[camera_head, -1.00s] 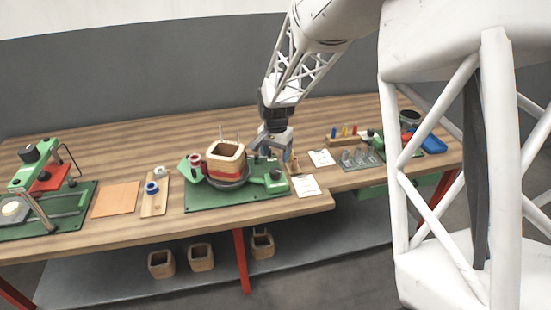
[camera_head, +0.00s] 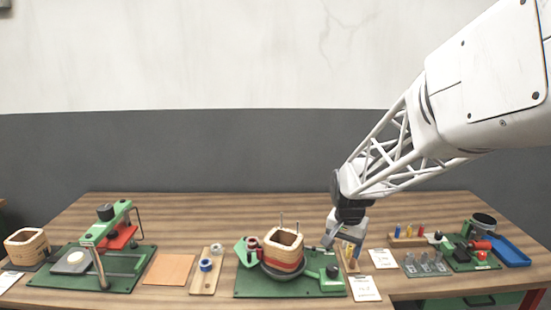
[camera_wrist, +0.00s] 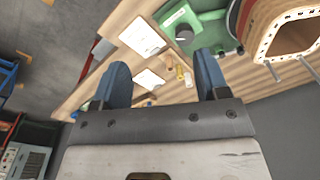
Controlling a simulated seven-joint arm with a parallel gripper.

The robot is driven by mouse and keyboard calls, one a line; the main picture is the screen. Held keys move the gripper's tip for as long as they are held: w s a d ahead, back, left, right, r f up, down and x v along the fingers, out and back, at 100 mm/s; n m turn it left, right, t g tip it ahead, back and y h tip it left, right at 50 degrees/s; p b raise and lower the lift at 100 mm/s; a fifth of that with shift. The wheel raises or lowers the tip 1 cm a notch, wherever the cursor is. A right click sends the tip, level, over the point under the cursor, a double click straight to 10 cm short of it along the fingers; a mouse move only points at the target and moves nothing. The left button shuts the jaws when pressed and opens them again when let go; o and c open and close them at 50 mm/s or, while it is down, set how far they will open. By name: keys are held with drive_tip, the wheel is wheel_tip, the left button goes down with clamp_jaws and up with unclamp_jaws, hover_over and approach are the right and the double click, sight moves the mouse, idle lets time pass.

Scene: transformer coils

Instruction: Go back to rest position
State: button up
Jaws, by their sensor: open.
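My gripper (camera_head: 340,248) hangs above the table, just right of the winding fixture, in the head view. In the wrist view my gripper (camera_wrist: 165,85) shows two blue fingers spread apart with nothing between them. A wooden coil former (camera_head: 284,243) with a red band sits on the round holder of the green fixture (camera_head: 250,286). The coil former also shows at the upper right of the wrist view (camera_wrist: 283,30), apart from the fingers.
The wooden table (camera_head: 120,213) carries a green press (camera_head: 105,235) at the left, an orange sheet (camera_head: 168,269), a wooden board with spools (camera_head: 205,272), white cards (camera_head: 382,258), a peg rack (camera_head: 408,240) and a blue tray (camera_head: 511,250). The wall behind is clear.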

drive_tip(key=s+r+n+t, duration=0.1)
drive_tip(key=s+r+n, duration=0.2)
drive_tip(key=s, duration=1.1)
drive_tip(key=s+r+n+t, duration=0.1)
drive_tip(key=s+r, duration=0.4)
drive_tip(key=s, duration=1)
drive_tip(key=shift+s+n, duration=0.3)
drive_tip(key=shift+n, duration=0.6)
drive_tip(key=shift+w+r, duration=0.1)
drive_tip(key=shift+r, duration=0.05)
drive_tip(key=n+g, duration=0.3)
drive_tip(key=n, duration=1)
hover_over(333, 267)
drive_tip(key=f, duration=1.5)
drive_tip(key=shift+s+f, duration=0.25)
drive_tip(key=shift+w+f, duration=0.35)
